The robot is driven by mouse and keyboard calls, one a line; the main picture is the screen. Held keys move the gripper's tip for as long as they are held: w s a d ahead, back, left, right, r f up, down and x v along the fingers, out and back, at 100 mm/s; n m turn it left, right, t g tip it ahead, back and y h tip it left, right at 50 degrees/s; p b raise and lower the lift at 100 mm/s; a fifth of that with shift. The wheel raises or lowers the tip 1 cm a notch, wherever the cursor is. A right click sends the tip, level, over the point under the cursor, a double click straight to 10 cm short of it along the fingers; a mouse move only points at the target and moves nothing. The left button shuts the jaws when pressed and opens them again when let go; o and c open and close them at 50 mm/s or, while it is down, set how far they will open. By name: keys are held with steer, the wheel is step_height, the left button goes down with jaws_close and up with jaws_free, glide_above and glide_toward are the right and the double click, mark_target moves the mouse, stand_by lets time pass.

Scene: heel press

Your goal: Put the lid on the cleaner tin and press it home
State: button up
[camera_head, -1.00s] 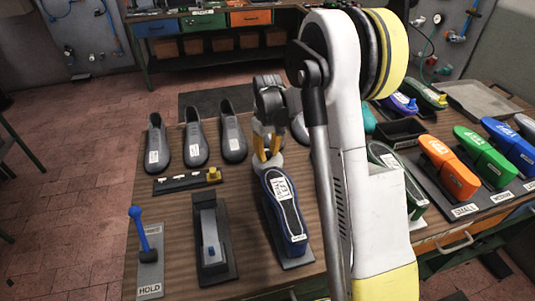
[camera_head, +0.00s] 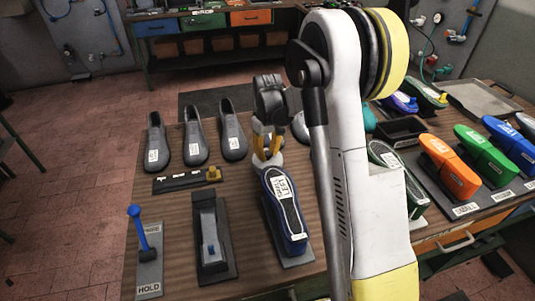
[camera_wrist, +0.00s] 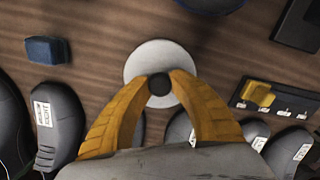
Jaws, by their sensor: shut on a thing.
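My gripper (camera_head: 267,152) points down over the wooden bench, behind a blue shoe-shaped form. In the wrist view its yellow fingers (camera_wrist: 159,86) are shut on the dark round knob of a pale disc, which looks like the lid (camera_wrist: 152,57). A pale rounded shape, the lid or the tin, shows under the fingertips in the head view. I cannot make out the cleaner tin apart from the lid. I cannot tell whether the lid sits level on it or is pressed down.
The blue form (camera_head: 284,205) stands just in front of my gripper. Several grey shoe forms (camera_head: 194,145) stand to the left, with a dark strip with a yellow block (camera_head: 213,174) near them. A blue block (camera_wrist: 47,50) lies left in the wrist view. Bare wood surrounds the lid.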

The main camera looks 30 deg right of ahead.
mark_target(267, 153)
steer(key=o, duration=1.4)
steer(key=shift+o, duration=0.2)
steer(key=shift+r+p, duration=2.05)
steer(key=shift+r, duration=1.45)
steer(key=s+a+r+t+b, duration=0.2)
steer(key=s+a+r+b, duration=0.15)
steer(key=s+r, duration=0.25)
steer(key=s+a+m+t+b, duration=0.1)
steer(key=s+a, duration=0.3)
steer(key=s, duration=0.5)
steer(key=s+a+m+t+b, duration=0.1)
steer(key=s+a+t+b, duration=0.2)
steer(key=s, duration=0.6)
steer(key=shift+s+a+t+b, duration=0.35)
steer(key=shift+a+t, duration=0.25)
steer(key=shift+a, duration=0.3)
